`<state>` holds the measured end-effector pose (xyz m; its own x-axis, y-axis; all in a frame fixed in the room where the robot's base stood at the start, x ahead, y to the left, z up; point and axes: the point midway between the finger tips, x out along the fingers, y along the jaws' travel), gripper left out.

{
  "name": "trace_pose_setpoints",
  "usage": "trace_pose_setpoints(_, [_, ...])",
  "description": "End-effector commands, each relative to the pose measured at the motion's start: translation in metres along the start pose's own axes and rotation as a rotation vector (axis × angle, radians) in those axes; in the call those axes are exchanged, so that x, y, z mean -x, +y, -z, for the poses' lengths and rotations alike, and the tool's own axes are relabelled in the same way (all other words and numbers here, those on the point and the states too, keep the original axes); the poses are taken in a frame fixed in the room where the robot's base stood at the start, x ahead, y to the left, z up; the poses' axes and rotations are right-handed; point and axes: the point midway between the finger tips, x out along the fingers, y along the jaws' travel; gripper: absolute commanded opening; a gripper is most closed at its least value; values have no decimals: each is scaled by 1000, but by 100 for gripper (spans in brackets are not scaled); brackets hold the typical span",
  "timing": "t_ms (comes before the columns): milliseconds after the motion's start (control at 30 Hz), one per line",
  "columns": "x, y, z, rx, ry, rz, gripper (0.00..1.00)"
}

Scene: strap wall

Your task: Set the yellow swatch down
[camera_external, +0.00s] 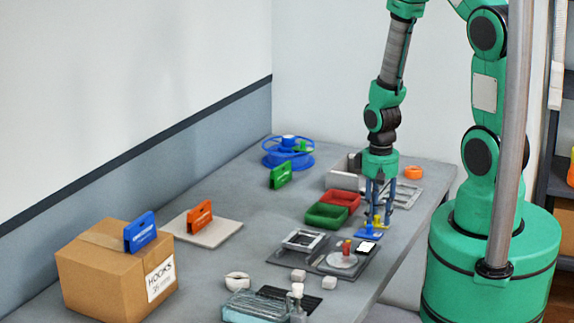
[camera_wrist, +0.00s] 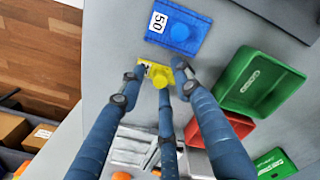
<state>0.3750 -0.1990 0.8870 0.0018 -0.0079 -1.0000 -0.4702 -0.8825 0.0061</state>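My three-fingered gripper (camera_external: 378,212) points straight down over the yellow swatch. The fingers hide parts of the swatch. The blue swatch (camera_wrist: 180,30), tagged 50, lies apart from it.
Green (camera_external: 326,215) and red (camera_external: 341,198) bins stand left of my gripper. A grey metal frame (camera_external: 405,197) lies behind. The table edge is close on the right.

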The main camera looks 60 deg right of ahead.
Motion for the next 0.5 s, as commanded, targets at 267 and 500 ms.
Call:
trace_pose_setpoints(267, [3,0,0,0,0,0,33])
trace_pose_setpoints(500, [22,0,0,0,1,0,33])
